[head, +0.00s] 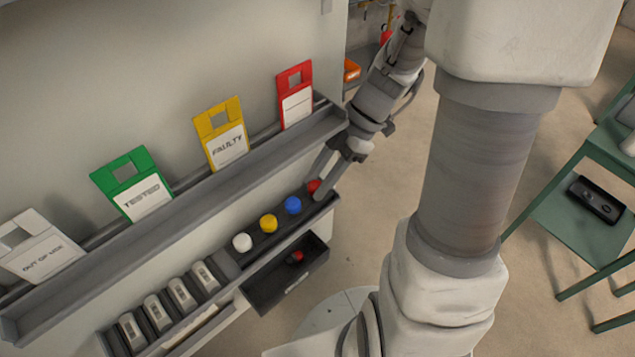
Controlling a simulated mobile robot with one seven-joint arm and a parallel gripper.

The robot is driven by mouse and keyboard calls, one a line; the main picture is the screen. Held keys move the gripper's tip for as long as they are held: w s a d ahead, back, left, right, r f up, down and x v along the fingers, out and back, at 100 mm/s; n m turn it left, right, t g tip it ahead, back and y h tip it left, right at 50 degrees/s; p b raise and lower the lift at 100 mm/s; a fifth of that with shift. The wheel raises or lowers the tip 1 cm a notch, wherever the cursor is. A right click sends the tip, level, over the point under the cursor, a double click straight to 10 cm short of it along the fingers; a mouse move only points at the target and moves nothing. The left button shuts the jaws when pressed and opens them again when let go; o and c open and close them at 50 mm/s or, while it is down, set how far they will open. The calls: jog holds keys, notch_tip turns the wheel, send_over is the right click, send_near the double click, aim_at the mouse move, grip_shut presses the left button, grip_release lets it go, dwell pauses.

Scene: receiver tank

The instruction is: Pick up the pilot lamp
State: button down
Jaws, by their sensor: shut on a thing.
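A row of round-capped pilot lamps sits on the lower shelf: a white one (242,242), a yellow one (268,223), a blue one (293,205) and a red one (314,186). My gripper (319,184) reaches down to the right end of this row, with its fingers shut on the red lamp. Only the lamp's red cap shows between the fingers. I cannot tell whether it is clear of the shelf.
An open dark bin (285,280) below the row holds a small red-topped piece (297,256). Several grey modules (180,293) stand at left. White, green (133,184), yellow (221,134) and red (295,95) tags stand on the upper ledge. A green table (570,230) is at right.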

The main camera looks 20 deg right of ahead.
jog(key=shift+r, duration=0.75)
jog(key=shift+d+f+y, duration=0.1)
jog(key=shift+d+y, duration=0.1)
jog(key=shift+y, duration=0.1)
jog(key=d+y+b, duration=0.1)
jog(key=y, duration=0.1)
jog(key=shift+w+d+f+y, duration=0.1)
jog(key=shift+d+y, duration=0.1)
jog(key=shift+y, duration=0.2)
notch_tip(320, 180, up, 6)
jog(key=d+p, duration=0.1)
jog(key=d, duration=0.1)
jog(key=w+d+r+h, duration=0.1)
jog(key=d, duration=0.9)
jog(key=w+d+r+h, duration=0.1)
jog(key=d+h, duration=0.1)
jog(key=d, duration=0.8)
jog(key=shift+w+d, duration=0.2)
jog(key=shift+w, duration=0.15)
jog(key=shift+s+d, duration=0.1)
jog(key=shift+s, duration=0.05)
